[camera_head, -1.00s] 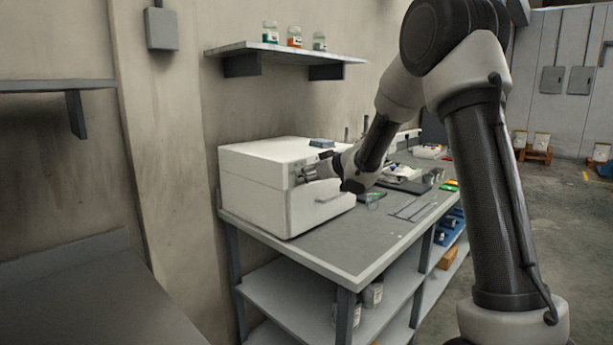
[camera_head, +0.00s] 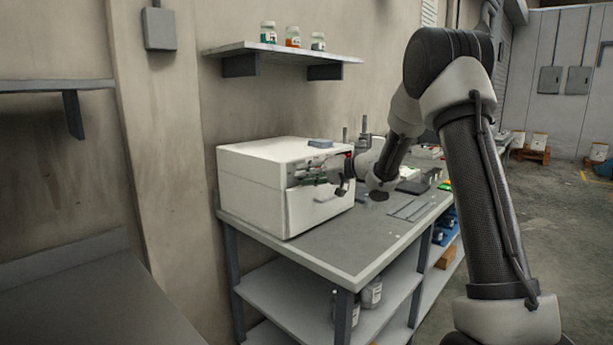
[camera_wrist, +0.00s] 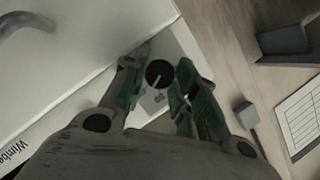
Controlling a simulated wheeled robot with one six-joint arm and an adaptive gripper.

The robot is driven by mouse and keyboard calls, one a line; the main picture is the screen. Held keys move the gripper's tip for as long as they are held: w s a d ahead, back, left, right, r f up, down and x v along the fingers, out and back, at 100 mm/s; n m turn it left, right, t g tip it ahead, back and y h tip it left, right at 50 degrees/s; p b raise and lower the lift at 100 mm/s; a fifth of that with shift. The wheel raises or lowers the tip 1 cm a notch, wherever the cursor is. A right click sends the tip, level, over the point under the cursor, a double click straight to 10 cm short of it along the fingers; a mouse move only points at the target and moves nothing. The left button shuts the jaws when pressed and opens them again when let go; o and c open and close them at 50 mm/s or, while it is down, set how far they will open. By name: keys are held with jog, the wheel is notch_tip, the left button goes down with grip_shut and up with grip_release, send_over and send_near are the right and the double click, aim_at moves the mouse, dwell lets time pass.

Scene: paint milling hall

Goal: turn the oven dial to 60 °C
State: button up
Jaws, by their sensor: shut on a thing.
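The white oven (camera_head: 255,180) stands on the grey bench, its front facing right. My gripper (camera_head: 302,174) reaches its front from the right, near the upper part, and covers the dial in the head view. In the wrist view, the round black dial (camera_wrist: 159,73) with a pale pointer line sits on a light panel. The green-padded fingers of my gripper (camera_wrist: 160,82) stand on either side of it and are shut on it. The oven handle (camera_wrist: 25,22) is at the upper left of that view.
The grey bench (camera_head: 345,245) has flat tools and trays to the right of the oven. A wall shelf (camera_head: 285,50) with several small jars hangs above. A small grey-blue item (camera_head: 320,143) lies on the oven top. Another grey table (camera_head: 90,300) is at the lower left.

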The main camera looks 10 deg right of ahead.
jog(key=shift+f+m+y, duration=0.1)
jog(key=shift+m+y, duration=0.3)
jog(key=shift+m, duration=0.4)
jog(key=o, duration=0.7)
jog(key=shift+o, duration=0.2)
jog(key=shift+d, duration=0.1)
jog(key=v, duration=1.2)
jog(key=shift+w, duration=0.1)
